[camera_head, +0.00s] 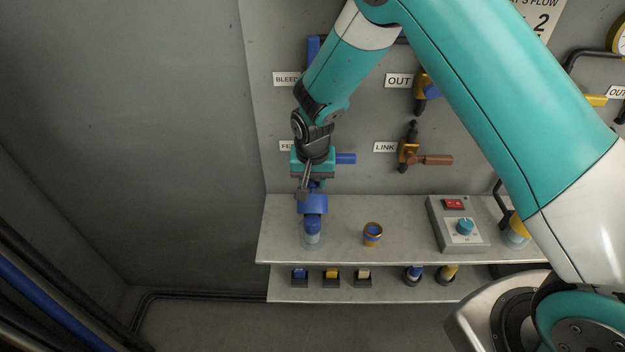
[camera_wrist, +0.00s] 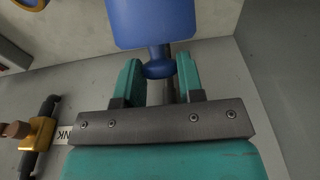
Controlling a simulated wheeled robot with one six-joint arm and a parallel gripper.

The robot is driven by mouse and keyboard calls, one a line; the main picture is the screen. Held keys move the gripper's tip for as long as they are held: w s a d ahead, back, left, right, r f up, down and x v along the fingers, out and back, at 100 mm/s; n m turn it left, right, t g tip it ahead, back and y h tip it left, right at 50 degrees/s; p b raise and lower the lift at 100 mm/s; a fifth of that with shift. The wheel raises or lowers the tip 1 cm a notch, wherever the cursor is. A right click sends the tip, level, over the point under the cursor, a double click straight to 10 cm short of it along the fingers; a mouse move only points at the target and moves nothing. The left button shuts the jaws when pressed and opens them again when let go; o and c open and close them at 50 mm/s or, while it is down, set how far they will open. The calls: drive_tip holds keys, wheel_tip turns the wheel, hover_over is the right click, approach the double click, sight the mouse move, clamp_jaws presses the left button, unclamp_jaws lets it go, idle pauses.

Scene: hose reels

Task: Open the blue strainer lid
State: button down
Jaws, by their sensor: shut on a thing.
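The blue strainer lid (camera_head: 312,204) is a blue block above the shelf at the left. Below it are a blue cylindrical part (camera_head: 313,224) and a clear cup (camera_head: 312,241). In the wrist view the blue block (camera_wrist: 152,22) has a short stem and a round blue knob (camera_wrist: 158,69). My gripper (camera_head: 310,187) is above the block, pointing down. In the wrist view my gripper (camera_wrist: 158,72) has its two teal fingers on either side of the knob, shut on it. I cannot tell whether the lid is lifted from the parts below.
A yellow ring-shaped cup with blue inside (camera_head: 373,234) and a grey control box (camera_head: 457,224) stand on the shelf (camera_head: 410,250). A LINK valve with a brown handle (camera_head: 432,159) is on the wall right of my gripper. Several small fittings sit on the lower shelf (camera_head: 390,294).

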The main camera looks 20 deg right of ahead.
drive_tip(key=c, duration=0.8)
unclamp_jaws()
drive_tip(key=shift+o, duration=0.2)
drive_tip(key=shift+r, duration=0.1)
wheel_tip(320, 180, up, 17)
drive_tip(key=s+b, duration=0.2)
drive_tip(key=shift+s+a, duration=0.15)
drive_tip(key=shift+a, duration=0.2)
